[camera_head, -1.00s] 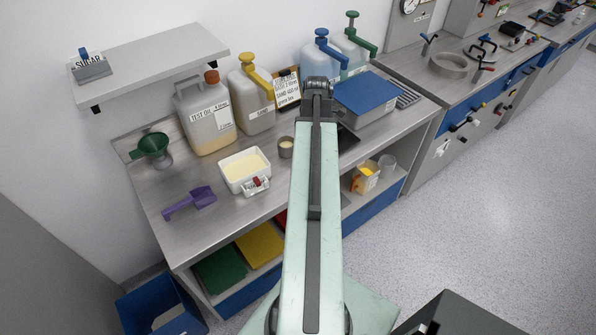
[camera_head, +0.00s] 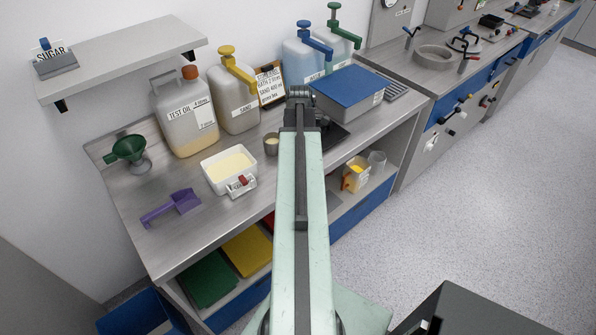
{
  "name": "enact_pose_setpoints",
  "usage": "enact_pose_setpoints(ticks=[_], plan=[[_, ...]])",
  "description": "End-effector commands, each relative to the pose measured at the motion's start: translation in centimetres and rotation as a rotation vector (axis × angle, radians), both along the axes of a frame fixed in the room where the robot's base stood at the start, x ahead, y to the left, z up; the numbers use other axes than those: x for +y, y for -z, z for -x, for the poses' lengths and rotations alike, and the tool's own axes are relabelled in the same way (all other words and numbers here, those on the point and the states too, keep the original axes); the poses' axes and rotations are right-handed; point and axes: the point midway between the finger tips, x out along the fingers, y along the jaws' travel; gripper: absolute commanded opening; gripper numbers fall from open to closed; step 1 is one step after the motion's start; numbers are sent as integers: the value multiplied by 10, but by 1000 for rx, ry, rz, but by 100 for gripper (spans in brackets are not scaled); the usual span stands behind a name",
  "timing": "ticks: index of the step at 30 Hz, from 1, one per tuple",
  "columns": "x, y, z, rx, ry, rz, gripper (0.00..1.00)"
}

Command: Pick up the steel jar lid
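I cannot make out a steel jar lid in this view. A small round steel cup (camera_head: 271,143) with a pale top stands on the steel bench, just left of my arm; I cannot tell whether that top is a lid or contents. My pale green arm reaches up the middle of the picture over the bench, ending in a dark joint. My gripper's fingers are hidden beyond this end, so what they do or hold does not show. The arm covers part of the bench behind it.
A white tub (camera_head: 229,172), purple scoop (camera_head: 172,207), green funnel (camera_head: 126,150), test oil jug (camera_head: 186,115), sand jug (camera_head: 233,97) and blue-topped box (camera_head: 349,93) crowd the steel bench (camera_head: 215,225). A wall shelf (camera_head: 125,55) overhangs at left. Open floor (camera_head: 470,220) lies right.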

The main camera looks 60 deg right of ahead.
Motion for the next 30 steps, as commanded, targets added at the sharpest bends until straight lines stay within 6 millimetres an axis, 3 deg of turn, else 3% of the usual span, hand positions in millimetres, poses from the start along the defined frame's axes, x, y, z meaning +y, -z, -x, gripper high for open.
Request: enact_pose_setpoints(ticks=[1,3,10,16,18,25,30], plan=[[0,18,0,0,0,0,100],[0,24,0,-1,-1,1,100],[1,20,-1,-1,-2,0,100],[1,20,-1,-1,-2,0,44],[1,20,-1,-1,-2,0,33],[1,18,-1,-1,-3,0,33],[1,0,-1,-1,-3,1,33]])
